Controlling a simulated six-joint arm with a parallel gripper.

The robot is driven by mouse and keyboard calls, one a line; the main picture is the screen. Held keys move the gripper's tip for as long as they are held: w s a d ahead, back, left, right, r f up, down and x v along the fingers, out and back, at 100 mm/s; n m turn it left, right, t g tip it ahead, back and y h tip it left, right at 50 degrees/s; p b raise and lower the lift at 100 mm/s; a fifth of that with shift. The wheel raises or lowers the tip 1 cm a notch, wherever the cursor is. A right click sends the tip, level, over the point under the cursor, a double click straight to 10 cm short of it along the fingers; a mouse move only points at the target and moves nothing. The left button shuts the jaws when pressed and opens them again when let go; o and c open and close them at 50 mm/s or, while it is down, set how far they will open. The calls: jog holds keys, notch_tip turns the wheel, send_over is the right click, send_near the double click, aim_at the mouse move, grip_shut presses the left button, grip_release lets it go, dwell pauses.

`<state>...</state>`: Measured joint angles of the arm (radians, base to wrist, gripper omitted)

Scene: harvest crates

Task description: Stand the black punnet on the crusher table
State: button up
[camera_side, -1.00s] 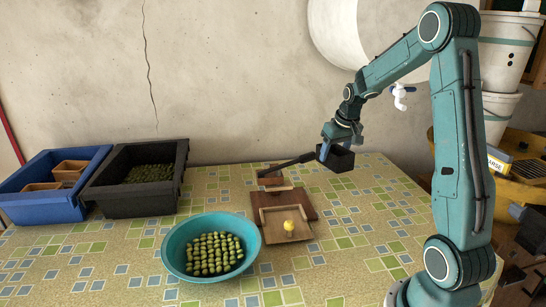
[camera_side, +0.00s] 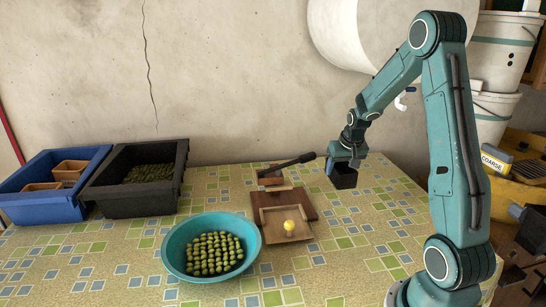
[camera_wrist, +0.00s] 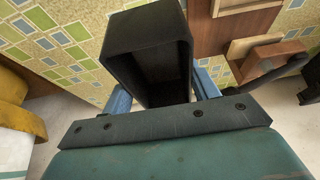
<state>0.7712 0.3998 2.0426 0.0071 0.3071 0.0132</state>
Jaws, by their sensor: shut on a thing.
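The black punnet (camera_side: 344,180) is held in my gripper (camera_side: 347,162), to the right of the wooden crusher (camera_side: 312,206). It looks about upright in the side view. The gap between its base and the tiled table (camera_side: 370,235) is hard to judge. In the wrist view the punnet (camera_wrist: 122,52) shows its dark, empty inside, with the blue fingers of my gripper (camera_wrist: 162,92) on either side of it. The crusher has a long dark lever (camera_side: 290,165) pointing toward the punnet, and a tray (camera_side: 268,240) holding a yellow ball (camera_side: 289,226).
A teal bowl of green olives (camera_side: 172,250) stands at the front. A dark crate with olives (camera_side: 130,200) and a blue crate (camera_side: 45,208) stand at the left. The tabletop right of the crusher is clear. The lever end is close to my gripper.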

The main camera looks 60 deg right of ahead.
aim_at(348, 177)
notch_tip(348, 177, down, 10)
jog(key=shift+f, duration=0.15)
dwell(0.3)
jog(key=shift+f, duration=1.85)
jog(key=shift+f, duration=0.1)
jog(key=o, duration=1)
jog(key=shift+c, duration=0.2)
jog(key=shift+v, duration=6.05)
